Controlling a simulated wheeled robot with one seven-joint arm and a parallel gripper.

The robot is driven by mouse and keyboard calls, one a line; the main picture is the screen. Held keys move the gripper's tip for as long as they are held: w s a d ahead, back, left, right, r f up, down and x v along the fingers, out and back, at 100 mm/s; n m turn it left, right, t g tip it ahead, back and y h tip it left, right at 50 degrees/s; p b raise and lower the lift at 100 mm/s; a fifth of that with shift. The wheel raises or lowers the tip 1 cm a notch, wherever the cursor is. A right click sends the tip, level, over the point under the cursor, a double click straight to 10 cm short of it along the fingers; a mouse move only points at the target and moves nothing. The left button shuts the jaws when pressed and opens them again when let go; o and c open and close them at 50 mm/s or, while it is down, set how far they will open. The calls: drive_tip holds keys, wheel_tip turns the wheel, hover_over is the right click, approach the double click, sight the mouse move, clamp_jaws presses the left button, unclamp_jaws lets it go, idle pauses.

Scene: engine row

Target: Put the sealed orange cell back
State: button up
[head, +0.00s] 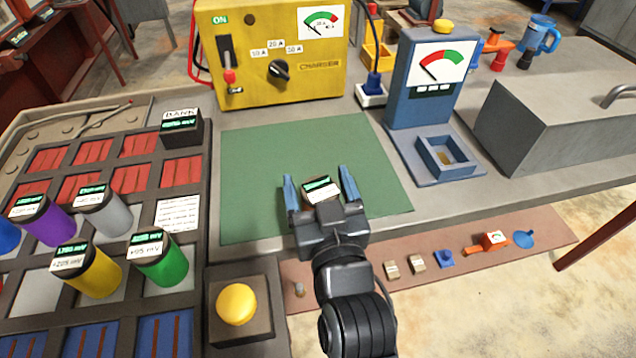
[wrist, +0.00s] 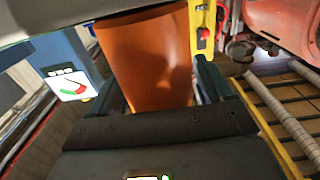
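My gripper (head: 320,185) is over the green mat, with one finger on each side of a cell. In the wrist view, the orange cell (wrist: 150,60) fills the space between the fingers (wrist: 163,95), which look closed against its sides. In the head view, only its labelled cap (head: 321,188) with a green display shows; my gripper hides its body. I cannot tell whether its base touches the mat (head: 250,160). The cell bank (head: 110,325) at left holds purple (head: 50,225), grey (head: 110,218), yellow (head: 95,275) and green (head: 165,265) cells. A bare pale pocket (head: 35,292) is beside the yellow cell.
A yellow charger (head: 300,85) stands behind the mat. A blue tester (head: 415,105) with an empty-looking cradle (head: 447,155) and a grey box (head: 550,125) are to the right. A yellow button (head: 237,304) is at the front. Much of the mat is clear.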

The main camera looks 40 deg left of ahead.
drive_tip(key=shift+o, duration=0.7)
drive_tip(key=shift+r, duration=0.3)
drive_tip(key=b+v, duration=0.1)
drive_tip(key=v, duration=1.1)
drive_tip(key=shift+b, duration=0.35)
drive_tip(key=shift+f, duration=0.2)
